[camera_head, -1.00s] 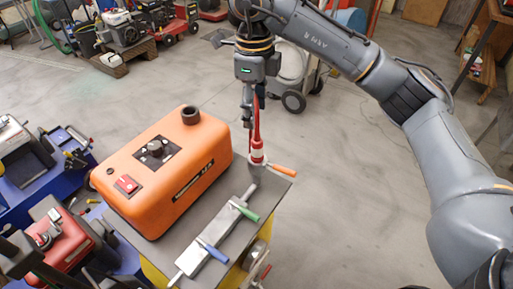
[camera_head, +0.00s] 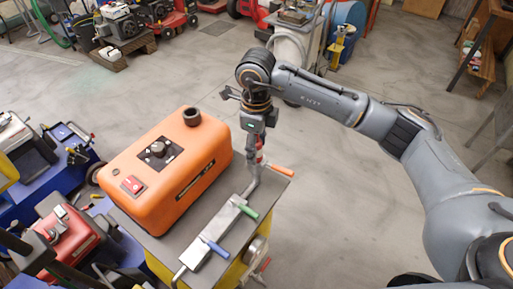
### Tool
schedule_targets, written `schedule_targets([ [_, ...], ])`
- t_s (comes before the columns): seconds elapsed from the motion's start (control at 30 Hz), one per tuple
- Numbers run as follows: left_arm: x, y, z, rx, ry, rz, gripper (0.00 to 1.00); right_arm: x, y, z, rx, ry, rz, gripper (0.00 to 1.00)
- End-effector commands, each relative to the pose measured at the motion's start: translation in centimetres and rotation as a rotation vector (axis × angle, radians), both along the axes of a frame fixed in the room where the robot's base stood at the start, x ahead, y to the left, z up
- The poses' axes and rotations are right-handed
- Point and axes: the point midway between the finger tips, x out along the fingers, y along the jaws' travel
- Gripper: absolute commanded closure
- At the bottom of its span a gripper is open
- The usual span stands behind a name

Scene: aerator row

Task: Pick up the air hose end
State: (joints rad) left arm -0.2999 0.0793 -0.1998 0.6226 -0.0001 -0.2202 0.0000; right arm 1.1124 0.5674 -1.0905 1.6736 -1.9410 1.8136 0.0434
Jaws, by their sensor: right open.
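The red air hose end (camera_head: 260,157) stands upright at the far end of a grey metal manifold (camera_head: 225,227), close to the orange lever (camera_head: 282,170). Only slivers of its red body show; my gripper hides most of it. My right gripper (camera_head: 253,163) points down at the hose end with its jaws open. Its fingers overlap the hose end in the picture, and I cannot tell whether they touch it or stand around it. My left gripper is not in view.
An orange machine (camera_head: 168,170) with a black cap stands left of the manifold on the same grey-topped cart. A green lever (camera_head: 245,210) and a blue lever (camera_head: 215,250) stick out from the manifold. Clear concrete floor (camera_head: 340,200) lies to the right.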

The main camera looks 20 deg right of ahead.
Motion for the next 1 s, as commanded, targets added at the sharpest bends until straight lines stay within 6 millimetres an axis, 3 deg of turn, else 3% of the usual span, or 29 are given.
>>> schedule_targets([
  [0.07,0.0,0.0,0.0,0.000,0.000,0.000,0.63,0.0,0.0,0.0,0.000,0.000,0.000,0.46],
  [0.33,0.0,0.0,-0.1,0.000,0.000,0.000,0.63,0.0,0.0,0.0,0.000,0.000,0.000,0.99],
  [0.73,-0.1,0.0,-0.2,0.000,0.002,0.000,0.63,0.0,0.0,0.4,0.001,-0.001,0.001,1.00],
  [1.0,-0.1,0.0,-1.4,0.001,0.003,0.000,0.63,-0.3,-0.1,3.5,0.002,-0.004,0.002,1.00],
])
